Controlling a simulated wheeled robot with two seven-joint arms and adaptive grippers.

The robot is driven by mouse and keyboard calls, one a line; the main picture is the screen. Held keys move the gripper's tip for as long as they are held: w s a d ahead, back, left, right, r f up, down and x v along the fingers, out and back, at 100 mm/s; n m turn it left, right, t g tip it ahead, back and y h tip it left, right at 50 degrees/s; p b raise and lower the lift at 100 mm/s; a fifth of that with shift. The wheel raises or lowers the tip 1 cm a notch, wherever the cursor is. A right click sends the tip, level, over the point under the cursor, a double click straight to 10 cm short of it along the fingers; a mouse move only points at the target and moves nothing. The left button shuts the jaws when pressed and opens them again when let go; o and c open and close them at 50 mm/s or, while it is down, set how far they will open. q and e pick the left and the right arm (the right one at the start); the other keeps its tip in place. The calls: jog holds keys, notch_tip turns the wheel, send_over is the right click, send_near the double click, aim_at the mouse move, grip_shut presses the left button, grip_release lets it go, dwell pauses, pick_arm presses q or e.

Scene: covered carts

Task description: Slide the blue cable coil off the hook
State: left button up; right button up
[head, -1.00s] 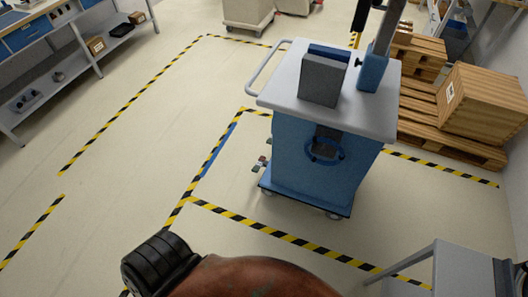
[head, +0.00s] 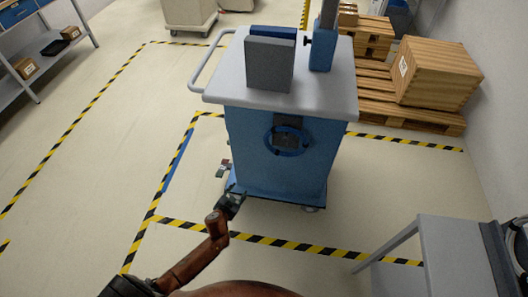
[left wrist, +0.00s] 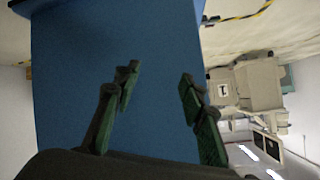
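The blue cable coil (head: 287,154) hangs as a ring on the front panel of the blue cart (head: 248,160) in the head view. It is around a dark hook mount (head: 287,130), whose details are too small to tell. My left gripper (head: 237,190) is near the cart's lower left front, below and left of the coil and apart from it. In the left wrist view my left gripper (left wrist: 158,80) has its green-padded fingers spread with nothing between them. The blue cart panel (left wrist: 75,70) fills much of that view, and the coil does not show there. My right gripper is out of view.
The cart top (head: 220,87) carries a grey box (head: 269,65) and a blue post (head: 323,50). A wooden crate (head: 440,72) on pallets stands at the back right. A grey table (head: 455,245) is at the lower right. The floor to the left is clear.

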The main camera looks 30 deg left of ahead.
pick_arm(q)
jog(key=w+d+r+t+b, duration=0.25)
jog(key=w+r, duration=0.45)
jog(key=r, duration=0.4)
jog(key=t+h+b, duration=0.1)
jog(key=t+b, duration=0.1)
jog(key=t, duration=0.2)
send_near(267, 138)
jog(key=w, duration=0.4)
jog(key=shift+w+a, duration=0.15)
jog(key=shift+w, duration=0.1)
jog(key=w, duration=0.3)
jog(key=w+b, duration=0.1)
jog(key=w, duration=0.1)
jog(key=shift+w+a+f, duration=0.1)
jog(key=shift+w+a, duration=0.15)
jog(key=shift+w, duration=0.6)
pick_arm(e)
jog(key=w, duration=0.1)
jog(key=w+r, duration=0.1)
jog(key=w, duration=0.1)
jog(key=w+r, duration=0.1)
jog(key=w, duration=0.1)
pick_arm(q)
jog(key=shift+c, duration=0.6)
grip_shut()
